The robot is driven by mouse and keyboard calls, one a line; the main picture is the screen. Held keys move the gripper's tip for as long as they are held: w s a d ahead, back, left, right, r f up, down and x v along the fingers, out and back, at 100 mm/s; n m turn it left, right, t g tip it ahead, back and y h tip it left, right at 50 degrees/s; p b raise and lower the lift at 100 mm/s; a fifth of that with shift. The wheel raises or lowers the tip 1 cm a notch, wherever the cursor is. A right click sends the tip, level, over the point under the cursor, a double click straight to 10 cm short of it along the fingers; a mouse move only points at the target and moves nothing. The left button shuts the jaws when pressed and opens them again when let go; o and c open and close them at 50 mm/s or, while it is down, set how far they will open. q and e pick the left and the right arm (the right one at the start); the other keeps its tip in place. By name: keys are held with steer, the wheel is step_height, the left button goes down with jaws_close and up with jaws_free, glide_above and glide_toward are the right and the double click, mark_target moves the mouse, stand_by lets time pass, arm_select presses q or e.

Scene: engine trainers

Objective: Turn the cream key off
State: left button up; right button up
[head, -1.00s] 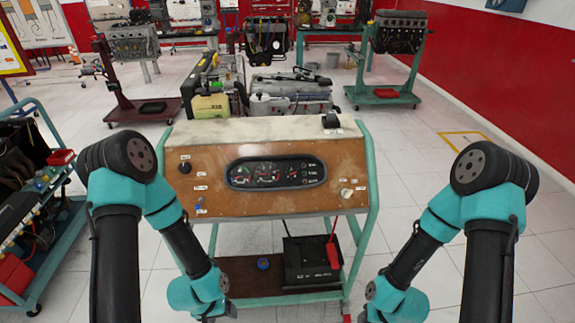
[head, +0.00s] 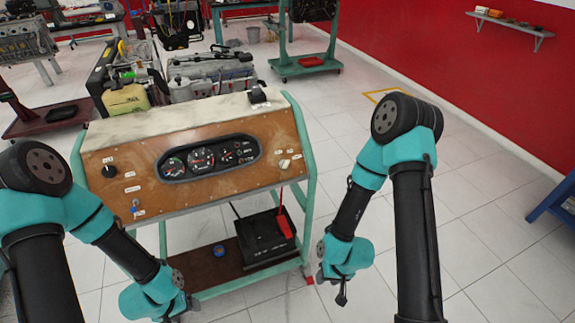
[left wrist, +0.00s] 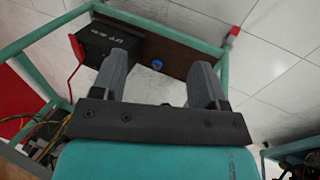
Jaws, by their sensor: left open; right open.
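The cream key (head: 284,163) is a small pale knob on the right side of the wooden instrument panel (head: 220,186) in the head view. Its exact angle is too small to tell. My right gripper (head: 340,292) hangs low, to the right of the trainer and below the key, apart from it. My left gripper (head: 184,308) is low in front of the trainer, to the left of the key. In the left wrist view the left gripper's two fingers (left wrist: 160,80) are spread, with nothing between them. Both grippers are empty.
The trainer's teal frame (head: 306,190) carries a lower shelf with a black battery (head: 265,236) and a blue roll (head: 219,251). A black knob (head: 109,171) and a toggle (head: 135,204) are on the panel's left. The floor to the right is clear.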

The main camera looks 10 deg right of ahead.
mark_target(286, 165)
arm_select(q)
steer(key=shift+w, duration=0.15)
steer(key=shift+c, duration=0.7)
steer(key=w+d+r+m+t, duration=0.1)
steer(key=w+d, duration=0.1)
steer(key=w, duration=0.1)
steer(key=w+d+r+m+t, duration=0.1)
steer(key=w+d+t, duration=0.1)
steer(key=w+d, duration=0.1)
steer(key=w+d+r+m+t, duration=0.1)
steer(key=w+d, duration=0.2)
steer(key=shift+w+m+t, duration=0.3)
steer(key=shift+w, duration=0.1)
steer(key=c, duration=0.4)
steer(key=w+d+r+m+t+h, duration=0.1)
steer(key=w+d+r+m+t, duration=0.1)
steer(key=d+r, duration=0.4)
steer(key=w+d+r+m+t, duration=0.2)
steer(key=d+r+t, duration=0.3)
steer(key=d, duration=0.5)
steer(key=w+d+r+m+t+h, duration=0.1)
steer(key=d+r+m+t, duration=0.3)
steer(key=d+r, duration=0.4)
steer(key=shift+w+d+h, duration=0.3)
steer(key=shift+w, duration=0.2)
steer(key=shift+w, duration=0.1)
steer(key=x, duration=1.7)
steer(key=shift+w+r, duration=0.15)
steer(key=shift+r, duration=0.1)
